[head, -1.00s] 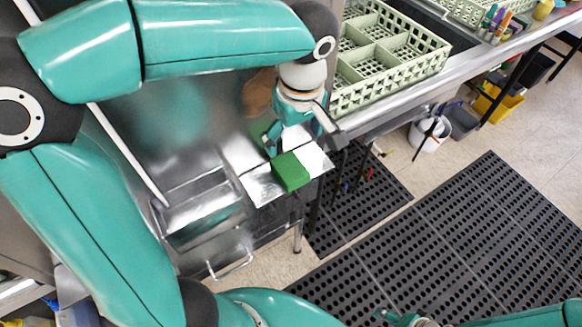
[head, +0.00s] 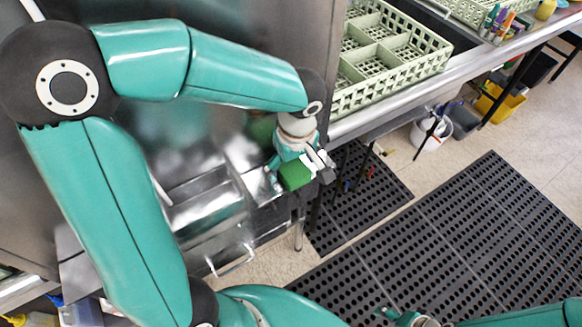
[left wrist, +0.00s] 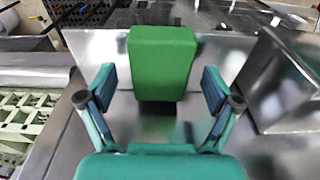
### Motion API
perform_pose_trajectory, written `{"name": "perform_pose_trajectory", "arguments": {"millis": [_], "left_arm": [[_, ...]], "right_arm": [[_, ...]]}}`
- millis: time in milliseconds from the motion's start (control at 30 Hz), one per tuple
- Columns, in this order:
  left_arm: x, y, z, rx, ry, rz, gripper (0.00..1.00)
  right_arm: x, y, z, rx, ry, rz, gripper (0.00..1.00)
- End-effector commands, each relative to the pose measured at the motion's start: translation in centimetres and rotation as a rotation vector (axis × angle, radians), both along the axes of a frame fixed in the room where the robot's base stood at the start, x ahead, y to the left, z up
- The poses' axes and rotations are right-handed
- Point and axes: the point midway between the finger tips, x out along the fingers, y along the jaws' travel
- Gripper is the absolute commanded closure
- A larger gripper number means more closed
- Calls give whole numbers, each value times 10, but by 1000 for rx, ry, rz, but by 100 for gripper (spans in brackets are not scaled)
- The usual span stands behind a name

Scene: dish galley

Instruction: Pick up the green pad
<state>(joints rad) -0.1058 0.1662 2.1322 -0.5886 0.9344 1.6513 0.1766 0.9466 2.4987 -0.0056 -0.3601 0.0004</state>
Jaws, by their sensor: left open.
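The green pad (head: 295,175) is a small block on the bright metal ledge beside the steel machine. In the left wrist view the pad (left wrist: 161,62) stands out centrally, just beyond the open fingers. My left gripper (head: 290,172) is right at the pad in the head view, partly covering the ledge around it. In the left wrist view my left gripper (left wrist: 160,95) is open, one finger to each side of the pad's line, with gaps on both sides. My right gripper (head: 405,318) shows only partly at the bottom edge, and its jaws cannot be made out.
A pale green dish rack (head: 390,62) stands on the steel counter to the right of the gripper. A steel basin (head: 205,200) lies left of the ledge. Black perforated mats (head: 450,245) cover the floor; a white bucket (head: 430,133) stands under the counter.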

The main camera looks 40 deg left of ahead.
Motion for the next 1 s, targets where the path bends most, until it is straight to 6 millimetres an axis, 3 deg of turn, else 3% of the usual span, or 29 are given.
{"name": "perform_pose_trajectory", "arguments": {"millis": [67,333,767,1000], "left_arm": [[0,0,0,0,0,0,12],[0,0,0,0,0,0,57],[0,-1,2,0,-1,1,59],[0,-3,20,1,-5,2,59]], "right_arm": [[0,0,0,0,0,0,32],[0,0,0,0,0,0,32],[0,0,-2,0,0,0,32],[0,0,-8,0,0,0,32]]}}
